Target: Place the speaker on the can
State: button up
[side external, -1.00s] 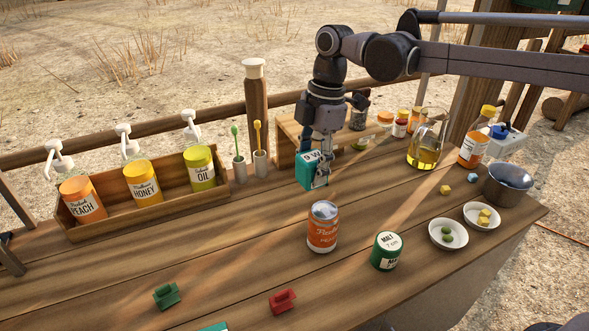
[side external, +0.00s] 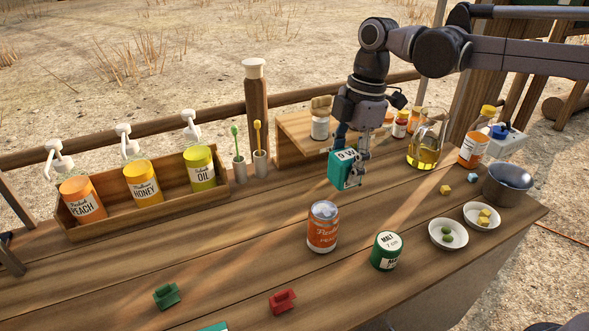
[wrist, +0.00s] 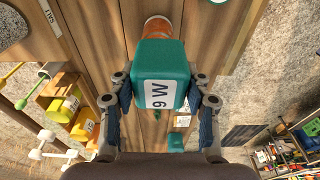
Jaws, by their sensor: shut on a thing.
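The speaker (side external: 344,168) is a teal box with a white "9 W" label. My gripper (side external: 352,165) is shut on it and holds it above the table, behind and a little right of the can. In the wrist view the speaker (wrist: 172,70) sits between the two fingers, its label facing the camera. The can (side external: 323,228) is orange with a silver top and stands upright on the table, apart from the speaker. In the wrist view part of the orange can (wrist: 157,27) shows beyond the speaker, which hides the rest.
A green malt tin (side external: 387,251) stands right of the can. Two small bowls (side external: 448,233), a metal bowl (side external: 508,184) and a glass jug (side external: 424,150) are further right. A wooden bottle rack (side external: 150,205) is at left. Green (side external: 166,296) and red (side external: 283,301) clips lie in front.

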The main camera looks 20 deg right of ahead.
jog(key=a+f, duration=0.2)
jog(key=a, duration=0.1)
jog(key=shift+w+a+f, duration=0.15)
jog(key=shift+w+a, duration=0.05)
jog(key=shift+a, duration=0.1)
jog(key=shift+f, duration=1.95)
jog(key=shift+f, duration=0.1)
jog(key=o, duration=1.3)
